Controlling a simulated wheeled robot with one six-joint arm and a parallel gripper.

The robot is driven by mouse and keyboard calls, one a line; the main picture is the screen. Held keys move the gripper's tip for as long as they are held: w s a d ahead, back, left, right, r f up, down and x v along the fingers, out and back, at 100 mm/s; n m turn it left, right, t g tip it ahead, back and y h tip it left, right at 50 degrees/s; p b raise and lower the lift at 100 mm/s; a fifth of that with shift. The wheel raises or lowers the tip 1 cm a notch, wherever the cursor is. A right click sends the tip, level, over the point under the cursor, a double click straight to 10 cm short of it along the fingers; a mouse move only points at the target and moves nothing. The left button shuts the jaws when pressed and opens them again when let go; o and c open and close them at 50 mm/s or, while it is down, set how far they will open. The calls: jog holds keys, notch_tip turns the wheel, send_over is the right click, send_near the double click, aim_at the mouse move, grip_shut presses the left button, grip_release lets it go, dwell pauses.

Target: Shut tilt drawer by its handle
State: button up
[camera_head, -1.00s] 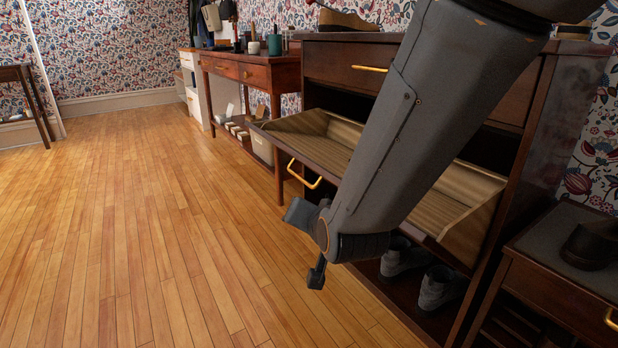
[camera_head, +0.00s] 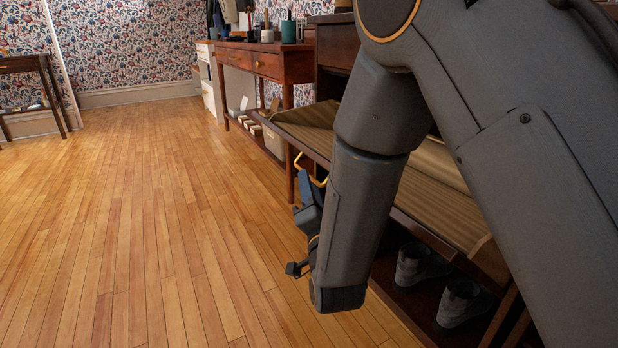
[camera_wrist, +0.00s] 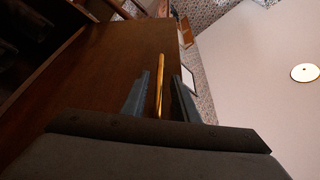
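The tilt drawer (camera_head: 304,114) hangs open from the dark wood cabinet, its pale wood interior showing behind my arm in the head view. Its brass handle (camera_head: 318,181) shows just left of my forearm. My gripper (camera_head: 308,192) is at the handle, partly hidden by my arm. In the wrist view, the handle (camera_wrist: 158,92) stands between the two fingers of my gripper (camera_wrist: 161,76). The fingers are apart, with a narrow gap visible on each side of the handle. The drawer's dark front (camera_wrist: 105,80) fills the left of that view.
Grey shoes (camera_head: 416,265) sit on the cabinet's lower shelf, below the drawer. A red-brown console table (camera_head: 268,64) stands beyond the cabinet, with boxes beneath it. The wooden floor (camera_head: 150,220) to the left is clear.

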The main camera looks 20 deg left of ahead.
jog(key=shift+b+x, duration=0.75)
jog(key=shift+x, duration=1.55)
jog(key=shift+d, duration=0.1)
grip_shut()
